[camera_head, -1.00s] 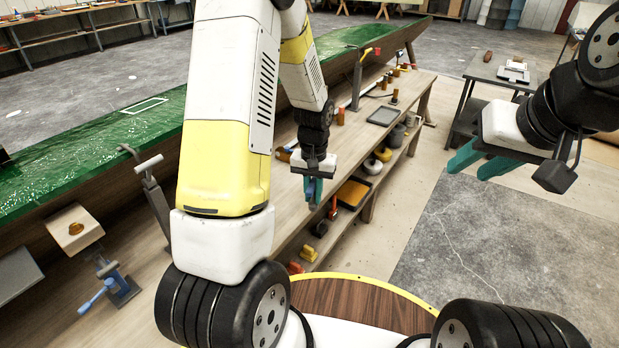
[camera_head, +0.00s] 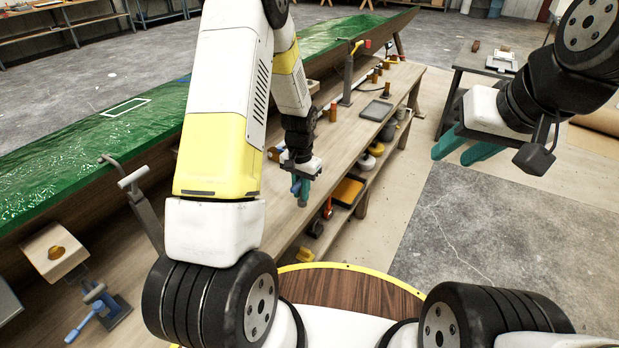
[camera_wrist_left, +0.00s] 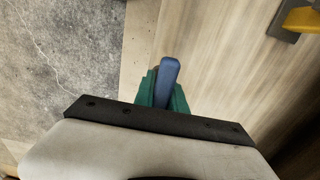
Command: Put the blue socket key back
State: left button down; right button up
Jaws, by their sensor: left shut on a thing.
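My left gripper (camera_head: 301,190) is shut on the blue socket key (camera_wrist_left: 168,80). In the left wrist view the key's blue end sticks out between the teal fingers. In the head view the gripper points down at the bench's front edge; only a little blue shows between the fingers, and the key's lower part is hard to make out. My right gripper (camera_head: 462,150) hangs in the air at the right, with its teal fingers side by side; I cannot tell how far apart they are. No empty holder for the key can be made out.
The wooden bench (camera_head: 340,145) carries several orange-brown pegs and a grey tray (camera_head: 376,110). Its lower shelf holds an orange-topped box (camera_head: 349,191) and other items. The green hull (camera_head: 60,150) lies behind it. A grey side table (camera_head: 480,64) stands at the back right.

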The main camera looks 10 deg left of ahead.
pick_arm(q)
jog(key=shift+w+a, duration=0.2)
jog(key=shift+w, duration=0.4)
jog(key=shift+w+a+f, duration=0.1)
jog(key=shift+w+f, duration=0.05)
jog(key=shift+f, duration=0.8)
jog(key=shift+w+a+f, duration=0.1)
jog(key=shift+w+f, duration=0.05)
jog(key=shift+f, duration=0.75)
jog(key=shift+f, duration=0.15)
jog(key=c, duration=1.4)
grip_release()
jog(key=shift+o, duration=0.2)
